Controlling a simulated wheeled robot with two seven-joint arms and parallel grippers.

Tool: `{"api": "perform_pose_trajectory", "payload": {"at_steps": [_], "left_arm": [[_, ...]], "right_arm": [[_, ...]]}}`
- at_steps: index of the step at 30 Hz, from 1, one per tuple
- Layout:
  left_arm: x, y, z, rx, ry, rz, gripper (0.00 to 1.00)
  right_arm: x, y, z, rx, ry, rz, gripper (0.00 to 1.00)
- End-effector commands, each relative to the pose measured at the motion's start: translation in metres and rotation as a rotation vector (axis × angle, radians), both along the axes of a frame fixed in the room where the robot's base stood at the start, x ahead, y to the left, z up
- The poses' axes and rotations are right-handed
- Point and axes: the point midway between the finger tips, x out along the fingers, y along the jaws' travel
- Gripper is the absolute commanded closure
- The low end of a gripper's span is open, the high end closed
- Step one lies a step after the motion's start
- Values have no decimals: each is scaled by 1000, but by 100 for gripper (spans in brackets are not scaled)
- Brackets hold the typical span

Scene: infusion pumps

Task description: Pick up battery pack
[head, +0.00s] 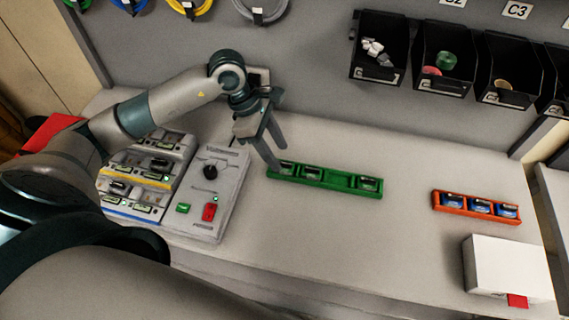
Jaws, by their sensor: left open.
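Battery packs sit in two holders on the bench. The green holder (340,180) lies in the middle with dark packs in it: one at its left end (287,167), one left of centre (312,171) and one at its right end (368,184). One space between them looks empty. The orange holder (463,216) at the right holds three blue-and-black packs (480,206). My left gripper (274,154) is open, fingers pointing down, at the left end of the green holder. Whether its fingers straddle the left-end pack cannot be told. My right gripper is not in view.
Stacked infusion pumps (150,172) and a grey panel with a black knob and red and green switches (213,190) stand left. A white box (505,266) with a red tab is at the front right. Black bins (444,60) hang behind. The bench between the holders is clear.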

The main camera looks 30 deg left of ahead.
Motion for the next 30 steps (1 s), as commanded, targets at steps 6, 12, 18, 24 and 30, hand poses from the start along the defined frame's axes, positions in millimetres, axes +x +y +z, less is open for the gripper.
{"api": "perform_pose_trajectory", "payload": {"at_steps": [6,12,18,24,30], "left_arm": [[2,-11,-19,-2,3,1,55],[3,-14,-30,0,0,0,55],[3,-14,-30,0,-1,0,55],[3,-13,-30,0,-1,0,55],[3,-13,-29,0,-1,0,100]], "right_arm": [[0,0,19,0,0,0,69],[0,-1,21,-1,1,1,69],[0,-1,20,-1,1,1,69],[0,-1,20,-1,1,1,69],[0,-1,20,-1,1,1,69]]}}
